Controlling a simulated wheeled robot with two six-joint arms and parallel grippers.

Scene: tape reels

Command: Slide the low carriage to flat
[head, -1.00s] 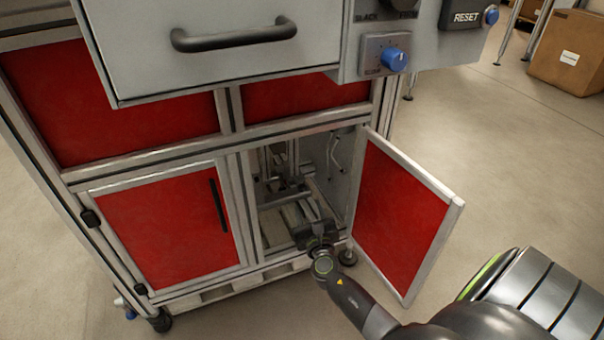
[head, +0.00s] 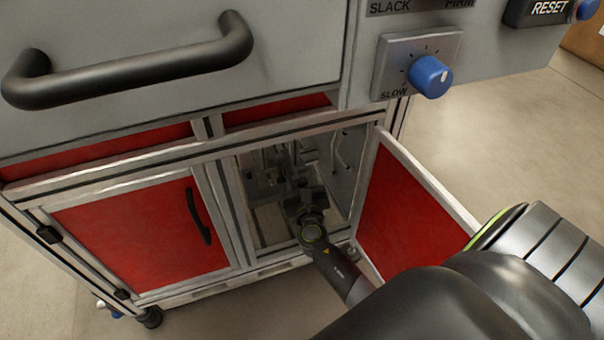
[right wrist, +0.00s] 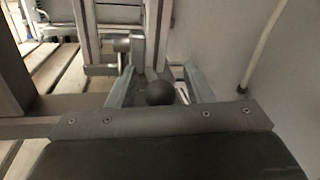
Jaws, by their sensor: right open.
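My right gripper (head: 288,182) reaches through the open right doorway into the cabinet's lower bay. In the right wrist view its two fingers (right wrist: 158,68) are open and apart. A dark round knob (right wrist: 160,93) shows between them, low and close to the palm; I cannot tell whether a finger touches it. Beyond the fingertips stand grey metal uprights with a short cylinder (right wrist: 122,44) and a crossbar, which seem to belong to the low carriage. In the head view this metalwork (head: 262,180) is dark and partly hidden by my gripper. My left gripper is not in view.
The red door (head: 405,212) stands open right of my forearm. The bay's grey side wall (right wrist: 225,45) is close on the right. Wooden slats (right wrist: 62,72) lie at the left. The closed left door (head: 140,235) and a drawer handle (head: 130,60) are nearby.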

